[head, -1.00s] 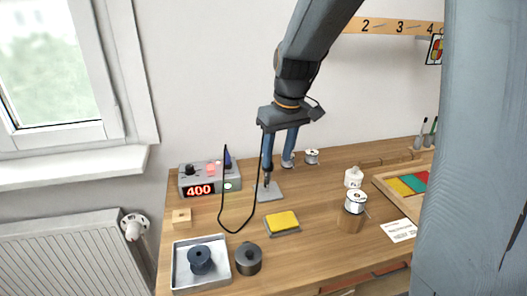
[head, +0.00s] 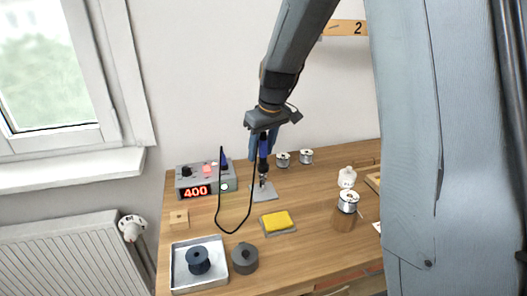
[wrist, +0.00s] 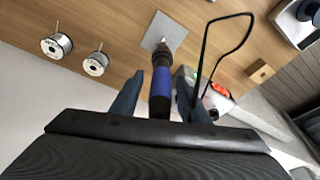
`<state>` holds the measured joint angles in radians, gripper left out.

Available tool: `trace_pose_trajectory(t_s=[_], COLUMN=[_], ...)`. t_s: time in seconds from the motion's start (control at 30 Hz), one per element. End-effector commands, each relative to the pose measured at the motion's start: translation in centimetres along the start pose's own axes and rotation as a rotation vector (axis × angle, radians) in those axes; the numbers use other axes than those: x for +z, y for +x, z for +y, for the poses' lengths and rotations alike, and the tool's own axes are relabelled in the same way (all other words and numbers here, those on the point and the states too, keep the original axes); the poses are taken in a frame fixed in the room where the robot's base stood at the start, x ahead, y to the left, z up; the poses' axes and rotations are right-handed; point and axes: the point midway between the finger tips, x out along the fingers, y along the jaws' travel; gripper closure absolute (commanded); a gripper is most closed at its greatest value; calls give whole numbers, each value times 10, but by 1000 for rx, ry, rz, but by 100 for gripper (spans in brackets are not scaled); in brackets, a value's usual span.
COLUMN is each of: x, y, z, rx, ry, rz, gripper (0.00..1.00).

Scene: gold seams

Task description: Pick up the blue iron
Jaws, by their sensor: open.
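The blue iron (head: 264,147) stands upright, tip down, in its holder on a grey plate (head: 264,193) on the bench. In the wrist view its blue handle (wrist: 160,97) rises between the two fingers of my gripper (wrist: 165,90). My gripper, also in the head view (head: 263,146), is open, with one finger on each side of the handle. A black cable (head: 218,205) loops from the iron's upper end towards the grey station (head: 202,183) reading 400.
A yellow sponge (head: 277,221), a tray (head: 181,282) with a dark spool, a dark grey round piece (head: 244,259) and a wooden block (head: 179,218) lie in front. Solder spools (head: 306,156) stand right of the iron. The wall is close behind; the cable loop hangs left.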

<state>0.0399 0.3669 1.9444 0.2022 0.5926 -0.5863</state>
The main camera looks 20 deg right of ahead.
Motion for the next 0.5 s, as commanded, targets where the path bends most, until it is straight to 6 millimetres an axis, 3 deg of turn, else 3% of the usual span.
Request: trace_pose_trajectory(t_s=[0.27,0.5], x=[0,0], y=[3,2], z=[0,0], rx=[0,0], ry=[-1,-1], rz=[0,0], gripper=[60,100])
